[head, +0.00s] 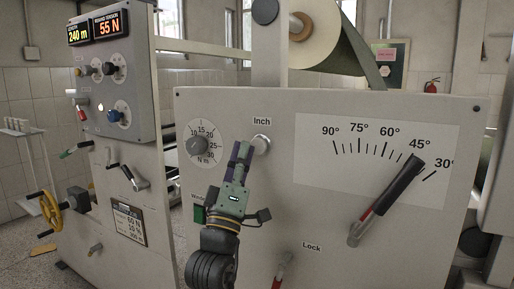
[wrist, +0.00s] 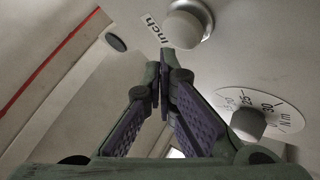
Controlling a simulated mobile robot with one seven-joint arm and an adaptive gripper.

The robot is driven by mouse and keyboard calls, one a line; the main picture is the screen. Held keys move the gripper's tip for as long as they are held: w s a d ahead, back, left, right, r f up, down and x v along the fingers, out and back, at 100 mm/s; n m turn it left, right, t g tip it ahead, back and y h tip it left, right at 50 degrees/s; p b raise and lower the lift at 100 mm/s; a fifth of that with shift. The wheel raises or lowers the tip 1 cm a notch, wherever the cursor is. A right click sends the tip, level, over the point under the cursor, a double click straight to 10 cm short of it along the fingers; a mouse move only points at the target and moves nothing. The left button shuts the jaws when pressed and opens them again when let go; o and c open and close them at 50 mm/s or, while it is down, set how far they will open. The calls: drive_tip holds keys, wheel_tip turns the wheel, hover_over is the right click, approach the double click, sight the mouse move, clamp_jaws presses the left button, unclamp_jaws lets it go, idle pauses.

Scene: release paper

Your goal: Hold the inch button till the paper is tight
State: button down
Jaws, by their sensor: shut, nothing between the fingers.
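The Inch button (head: 261,144) is a pale round knob on the front panel, under its "Inch" label. It also shows in the wrist view (wrist: 188,24) at the top. My gripper (head: 243,147) is shut and empty, its fingertips (wrist: 166,60) just beside the button's left edge in the head view; I cannot tell whether they touch it. The paper roll (head: 312,36) is at the top, with a grey-green sheet (head: 365,58) running down its right side. The red-and-black pointer arm (head: 385,200) points between 45° and 30°.
A torque dial (head: 198,146) sits left of the button and also shows in the wrist view (wrist: 248,123). A green switch (head: 199,214) and a red-handled Lock lever (head: 282,268) are lower on the panel. A control box (head: 110,85) with knobs stands at left.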

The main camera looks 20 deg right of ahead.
drive_tip(key=s+a, duration=0.1)
drive_tip(key=a, duration=0.1)
drive_tip(key=s+a, duration=0.1)
drive_tip(key=shift+s+a, duration=0.35)
drive_tip(key=shift+s, duration=0.05)
